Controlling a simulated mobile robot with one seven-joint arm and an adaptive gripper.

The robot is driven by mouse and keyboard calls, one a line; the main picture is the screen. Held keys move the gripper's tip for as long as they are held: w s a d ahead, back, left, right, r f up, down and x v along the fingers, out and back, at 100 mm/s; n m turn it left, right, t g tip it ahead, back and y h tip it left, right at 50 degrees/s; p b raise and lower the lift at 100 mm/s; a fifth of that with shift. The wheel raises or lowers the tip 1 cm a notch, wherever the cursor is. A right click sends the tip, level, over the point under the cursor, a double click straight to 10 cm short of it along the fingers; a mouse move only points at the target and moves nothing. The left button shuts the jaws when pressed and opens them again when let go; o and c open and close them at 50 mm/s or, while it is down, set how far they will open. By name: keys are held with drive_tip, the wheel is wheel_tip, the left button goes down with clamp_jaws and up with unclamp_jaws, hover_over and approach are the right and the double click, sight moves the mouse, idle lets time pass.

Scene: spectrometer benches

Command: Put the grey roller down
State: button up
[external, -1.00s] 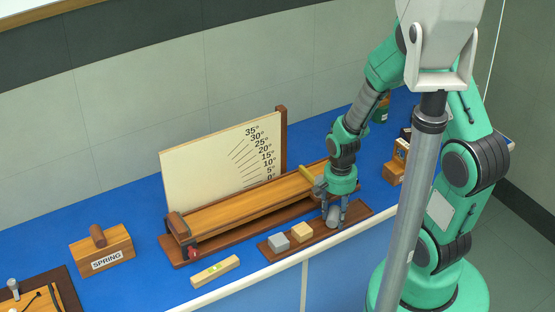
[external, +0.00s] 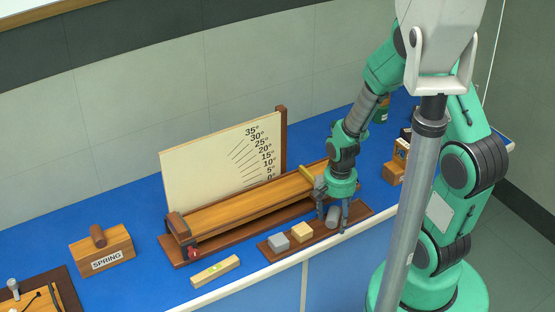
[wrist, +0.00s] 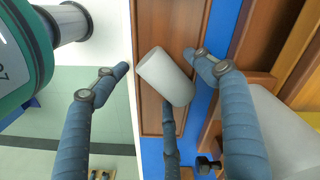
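The grey roller (external: 332,214) lies on the right part of the dark wooden tray (external: 317,236) at the bench's front edge. My gripper (external: 332,222) is just above the tray with its fingers spread around the roller. In the wrist view the roller (wrist: 165,77) sits between the open fingers of my gripper (wrist: 156,66). There is a clear gap to the left finger; the right finger and the third finger are close to the roller, and I cannot tell whether they touch it.
A small level (external: 215,271) lies at the front left. A wooden box (external: 396,172) stands right.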

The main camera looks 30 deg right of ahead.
drive_tip(key=shift+s, duration=0.1)
idle(0.3)
drive_tip(key=shift+r+p, duration=0.35)
drive_tip(key=shift+r, duration=0.2)
wheel_tip(320, 180, up, 12)
drive_tip(key=p, duration=0.2)
drive_tip(key=shift+r, duration=0.1)
idle(0.4)
wheel_tip(320, 180, up, 18)
drive_tip(key=f+n+t, duration=0.1)
drive_tip(key=n+t, duration=0.2)
drive_tip(key=n, duration=0.1)
hover_over(336, 214)
drive_tip(key=s, duration=0.3)
drive_tip(key=s+r+n+t, duration=0.1)
drive_tip(key=s+r+n, duration=0.1)
drive_tip(key=s+r, duration=0.2)
drive_tip(key=s+a+r+n+t, duration=0.1)
drive_tip(key=s+r+n, duration=0.2)
drive_tip(key=r, duration=0.6)
drive_tip(key=shift+s+a+t, duration=0.2)
drive_tip(key=shift+s+t, duration=0.1)
drive_tip(key=shift+s, duration=0.45)
drive_tip(key=shift+f, duration=0.15)
